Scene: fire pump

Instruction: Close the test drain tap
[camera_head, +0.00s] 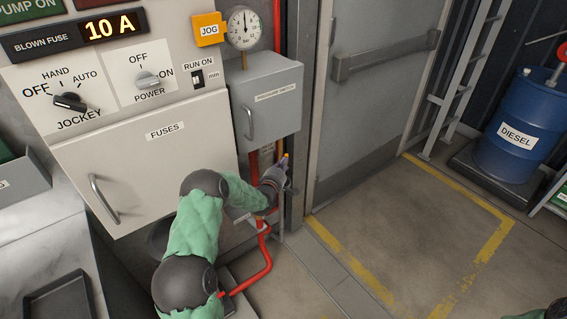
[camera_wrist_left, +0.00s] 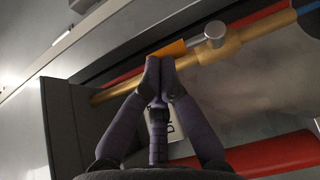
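The test drain tap shows in the left wrist view as an orange lever (camera_wrist_left: 174,48) beside a round grey knob (camera_wrist_left: 215,34) on a brass pipe (camera_wrist_left: 245,38). The lever lies roughly along the pipe. My left gripper (camera_wrist_left: 160,64) has its fingertips together, right at the lever; I see no part of the lever between them, and whether they touch it is unclear. In the head view my left gripper (camera_head: 281,170) is low beside the cabinet, with a small orange bit (camera_head: 285,156) at its tips. My right gripper is out of view.
A grey pressure switch box (camera_head: 268,95) hangs above the left gripper. Red pipe (camera_head: 252,278) runs below the arm. The fuses cabinet (camera_head: 140,160) is at the left. A grey door (camera_head: 375,100) stands to the right, with open floor (camera_head: 400,225) before it.

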